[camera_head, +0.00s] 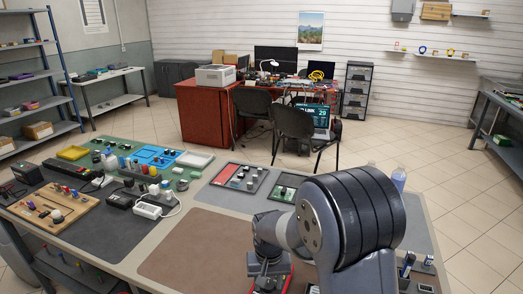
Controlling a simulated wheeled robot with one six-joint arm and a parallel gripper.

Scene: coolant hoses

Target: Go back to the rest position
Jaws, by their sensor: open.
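My arm rises large at the lower right of the head view, with dark joint rings over the table. My gripper (267,282) points down at the bottom edge of the picture, over the near part of the table (120,252). It is open. A red object (284,284) shows partly around it; whether the fingers touch it I cannot tell. The fingertips are small and partly cut off by the frame edge. No hose can be made out clearly.
A brown mat (190,250) lies bare left of my gripper. A wooden board (50,208) with knobs, a green board (95,155) with fittings and a white power strip (157,207) fill the table's left. A bottle (399,178) stands behind my arm. Chairs (292,128) stand beyond.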

